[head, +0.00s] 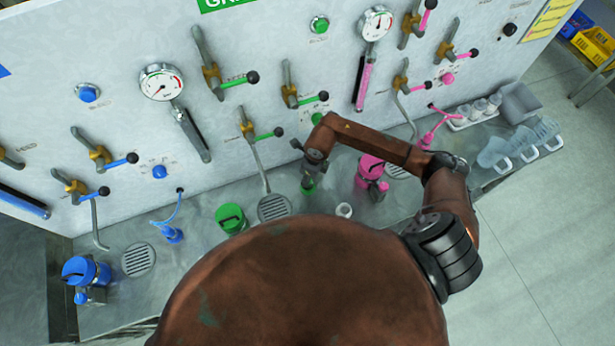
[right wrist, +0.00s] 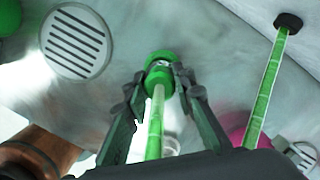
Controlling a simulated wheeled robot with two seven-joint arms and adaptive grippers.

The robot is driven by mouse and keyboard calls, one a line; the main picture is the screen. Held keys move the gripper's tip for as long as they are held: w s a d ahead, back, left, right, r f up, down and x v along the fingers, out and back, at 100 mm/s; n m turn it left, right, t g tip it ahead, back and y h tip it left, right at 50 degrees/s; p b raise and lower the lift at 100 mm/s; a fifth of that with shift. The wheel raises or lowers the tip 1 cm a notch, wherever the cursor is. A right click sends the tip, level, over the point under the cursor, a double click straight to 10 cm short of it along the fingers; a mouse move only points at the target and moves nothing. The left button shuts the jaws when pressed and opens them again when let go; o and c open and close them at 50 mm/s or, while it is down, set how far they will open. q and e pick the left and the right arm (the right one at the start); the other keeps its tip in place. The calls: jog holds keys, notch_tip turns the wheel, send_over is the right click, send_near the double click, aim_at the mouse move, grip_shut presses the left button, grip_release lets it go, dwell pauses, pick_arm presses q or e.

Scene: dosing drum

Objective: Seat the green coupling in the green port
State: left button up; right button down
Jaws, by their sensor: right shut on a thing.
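The green coupling shows in the right wrist view (right wrist: 160,60) as a green ring-shaped piece with a green hose running toward the camera. In the head view the green coupling (head: 308,185) is small, just below my right gripper (head: 307,176). In the right wrist view the two fingers of my right gripper (right wrist: 162,82) are closed on either side of it, above the metal bench. A green canister (head: 231,218) stands on the bench to the left, its lower part hidden by my brown body. My left gripper is out of view.
Round drain grates (head: 274,208) lie in the bench. A pink canister (head: 370,170) stands right of the gripper and a small white cup (head: 344,210) below it. The wall panel (head: 130,35) with valves, levers and gauges rises behind. Beakers (head: 495,152) stand far right.

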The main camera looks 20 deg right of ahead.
jog(key=shift+f, duration=0.1)
dwell(0.4)
jog(key=shift+f+b, duration=0.7)
jog(key=shift+b, duration=0.05)
jog(key=c, duration=1.5)
grip_release()
jog(key=shift+c, duration=0.2)
jog(key=shift+r, duration=0.1)
jog(key=shift+r+p, duration=1.9)
jog(key=shift+r, duration=1.55)
jog(key=shift+a+f, duration=0.1)
